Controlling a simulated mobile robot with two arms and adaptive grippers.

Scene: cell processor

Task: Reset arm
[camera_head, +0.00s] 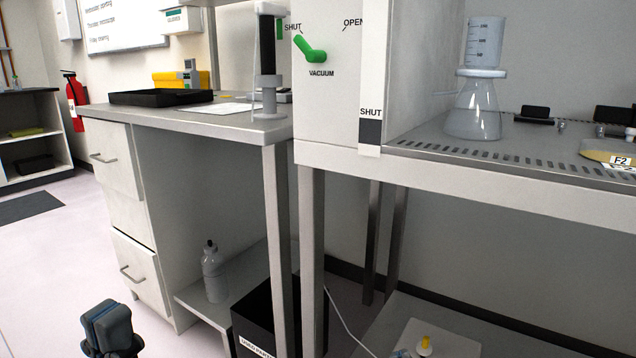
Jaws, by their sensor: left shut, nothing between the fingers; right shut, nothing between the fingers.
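My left gripper (108,322) shows at the bottom left, dark grey-blue, over the floor in front of the drawer unit. Its fingers are together and it holds nothing. It is apart from the bench and drawers. My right gripper cannot be made out in this view. The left arm behind the gripper is mostly cut off by the lower edge.
A drawer bench (185,118) bears a black tray (160,97). At right, a cabinet worktop (520,180) holds a glass flask (472,115). A green vacuum lever (310,50) points to SHUT. A black bin (262,312) and bottle (213,275) sit below.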

